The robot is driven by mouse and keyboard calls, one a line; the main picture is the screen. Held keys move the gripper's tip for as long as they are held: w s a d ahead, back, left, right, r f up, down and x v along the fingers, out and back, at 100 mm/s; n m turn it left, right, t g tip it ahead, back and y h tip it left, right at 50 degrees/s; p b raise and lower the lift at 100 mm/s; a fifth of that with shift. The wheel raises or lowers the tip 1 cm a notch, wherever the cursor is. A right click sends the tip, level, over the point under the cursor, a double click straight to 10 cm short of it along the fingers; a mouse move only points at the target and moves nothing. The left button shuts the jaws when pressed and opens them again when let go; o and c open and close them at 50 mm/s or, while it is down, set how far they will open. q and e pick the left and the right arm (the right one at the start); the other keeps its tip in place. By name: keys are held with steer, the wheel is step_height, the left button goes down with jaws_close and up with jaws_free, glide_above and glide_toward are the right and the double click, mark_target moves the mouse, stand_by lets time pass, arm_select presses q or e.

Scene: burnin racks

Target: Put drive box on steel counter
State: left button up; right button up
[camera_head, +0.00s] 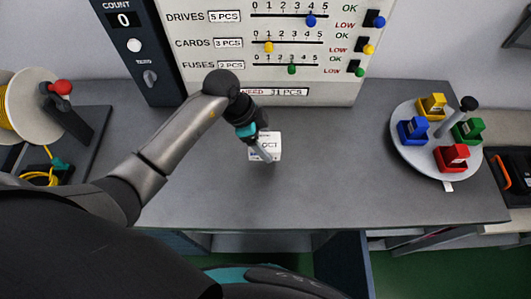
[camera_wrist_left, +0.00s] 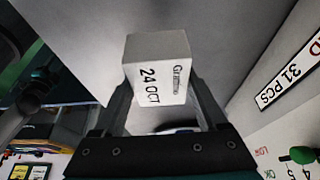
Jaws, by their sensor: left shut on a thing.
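The drive box is a small white box (camera_head: 271,142) in the middle of the head view, over the grey steel counter (camera_head: 330,190). My left gripper (camera_head: 262,150) is shut on it, reaching in from the left. In the left wrist view the white box (camera_wrist_left: 158,72) sits between the two fingers of the left gripper (camera_wrist_left: 162,95), with "24 OCT" printed on its face. The counter surface lies close beyond it; I cannot tell whether the box touches it. My right gripper is not in view.
A board with sliders (camera_head: 235,90) stands behind the counter, beside a dark count panel (camera_head: 130,45). A round tray (camera_head: 405,158) with coloured boxes sits at the right. A reel (camera_head: 30,105) stands at the left. The counter between is clear.

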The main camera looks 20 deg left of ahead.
arm_select(q)
steer(key=shift+f+b, duration=0.4)
steer(key=shift+f, duration=2.45)
steer(key=o, duration=1.4)
steer(key=p+v, duration=0.1)
steer(key=v, duration=1.1)
